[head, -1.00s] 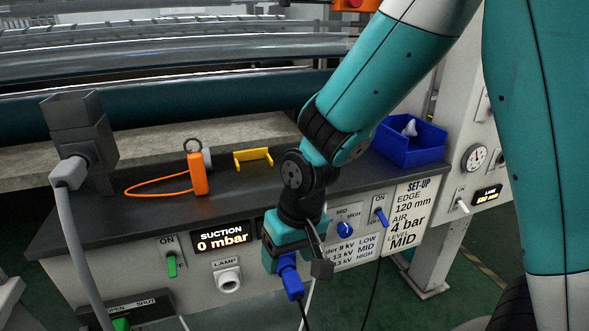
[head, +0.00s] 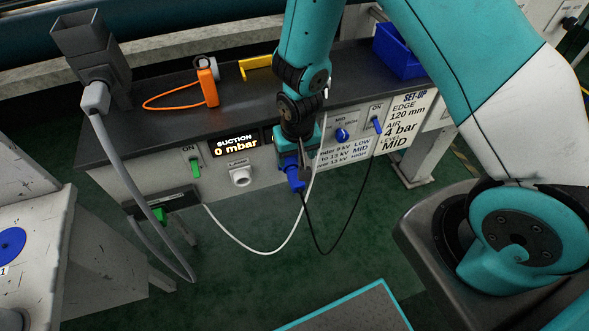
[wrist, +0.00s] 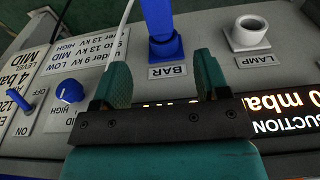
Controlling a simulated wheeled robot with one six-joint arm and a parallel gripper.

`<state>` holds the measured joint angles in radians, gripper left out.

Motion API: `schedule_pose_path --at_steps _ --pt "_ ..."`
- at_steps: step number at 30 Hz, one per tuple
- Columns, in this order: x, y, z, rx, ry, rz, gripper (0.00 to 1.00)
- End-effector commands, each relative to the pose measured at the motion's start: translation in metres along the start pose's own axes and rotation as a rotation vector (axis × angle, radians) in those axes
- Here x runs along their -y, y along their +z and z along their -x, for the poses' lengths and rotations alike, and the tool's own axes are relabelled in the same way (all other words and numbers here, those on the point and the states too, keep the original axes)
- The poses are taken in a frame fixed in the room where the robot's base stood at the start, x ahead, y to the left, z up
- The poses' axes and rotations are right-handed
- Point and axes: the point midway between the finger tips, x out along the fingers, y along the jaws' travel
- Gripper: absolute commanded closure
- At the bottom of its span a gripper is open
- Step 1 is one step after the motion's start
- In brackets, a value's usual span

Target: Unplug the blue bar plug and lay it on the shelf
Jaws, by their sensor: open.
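The blue bar plug (head: 293,172) sits in the panel front below the shelf, with a black cable hanging from it. In the wrist view the plug (wrist: 165,45) stands at the BAR label. My gripper (wrist: 161,75) is open, with one finger to each side of the plug's line. The plug shows between and beyond the fingertips, apart from both. In the head view my gripper (head: 297,165) is at the plug and partly hides it. The dark shelf (head: 165,130) runs along the top of the panel.
On the shelf are an orange tool with a loop (head: 208,88), a yellow bracket (head: 257,63) and a blue bin (head: 398,52). A white cable (head: 262,252) hangs by the gripper. A lamp socket (head: 240,177) and blue switch (head: 377,125) are nearby. The front shelf has bare room.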

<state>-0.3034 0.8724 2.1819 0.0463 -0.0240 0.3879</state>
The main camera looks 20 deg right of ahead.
Motion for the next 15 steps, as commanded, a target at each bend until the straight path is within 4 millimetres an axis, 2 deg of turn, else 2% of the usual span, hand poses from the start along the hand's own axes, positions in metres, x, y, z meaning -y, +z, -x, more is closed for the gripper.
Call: schedule_pose_path --at_steps 3,9,15 --pt "0.000 0.001 -0.027 0.004 0.001 0.000 0.32" --pt "0.000 0.001 -0.065 0.002 0.000 0.000 0.32" --pt "0.000 0.000 -0.090 0.000 -0.001 0.000 0.32"
